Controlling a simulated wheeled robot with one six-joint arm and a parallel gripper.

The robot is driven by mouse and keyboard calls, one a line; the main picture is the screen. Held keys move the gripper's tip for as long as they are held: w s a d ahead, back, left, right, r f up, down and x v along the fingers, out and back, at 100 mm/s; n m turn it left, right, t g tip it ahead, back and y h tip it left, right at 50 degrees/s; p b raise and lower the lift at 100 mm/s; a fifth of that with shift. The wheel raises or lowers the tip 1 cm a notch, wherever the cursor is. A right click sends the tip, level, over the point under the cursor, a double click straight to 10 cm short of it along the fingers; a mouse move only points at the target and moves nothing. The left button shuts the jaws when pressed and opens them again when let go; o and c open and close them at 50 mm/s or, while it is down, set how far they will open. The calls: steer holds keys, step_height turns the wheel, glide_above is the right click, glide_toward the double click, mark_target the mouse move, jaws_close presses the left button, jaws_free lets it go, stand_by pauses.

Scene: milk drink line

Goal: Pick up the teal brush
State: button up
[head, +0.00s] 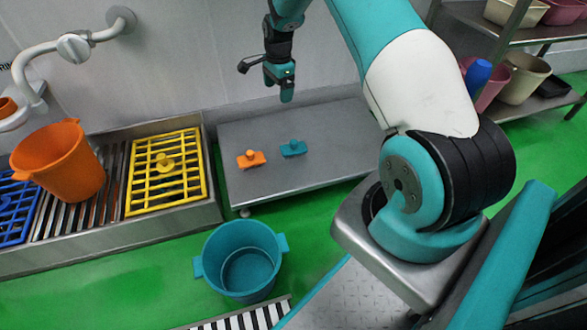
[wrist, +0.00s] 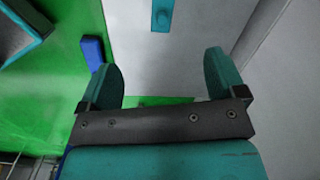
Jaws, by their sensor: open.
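The teal brush (head: 293,148) lies on the grey metal table, its round knob upward.
An orange brush (head: 252,160) lies left of the teal one on the metal table (head: 320,172). A sink with an orange bucket (head: 58,160) and yellow grate (head: 190,175) stands left. A teal bucket (head: 240,262) is on the green floor. Shelves (head: 545,34) stand at upper right.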

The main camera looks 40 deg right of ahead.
mark_target(294, 141)
steer(key=d+f+m+b, duration=0.1)
steer(key=f+b, duration=0.2)
steer(key=f, duration=0.4)
steer(key=d+f+m+b, duration=0.1)
steer(key=d+f+b, duration=0.1)
steer(key=f, duration=0.5)
steer(key=s+d+f+m+b, duration=0.1)
steer(key=d+f+b, duration=0.1)
steer(key=f+b, duration=0.2)
steer(key=shift+d+f, duration=0.15)
steer(key=shift+f, duration=0.8)
steer(key=shift+d+f, duration=0.1)
steer(key=shift+f, duration=0.8)
step_height(294, 141, down, 6)
steer(key=b, duration=0.5)
steer(key=shift+f, duration=0.1)
steer(key=shift+c, duration=0.4)
steer(key=c, duration=1.1)
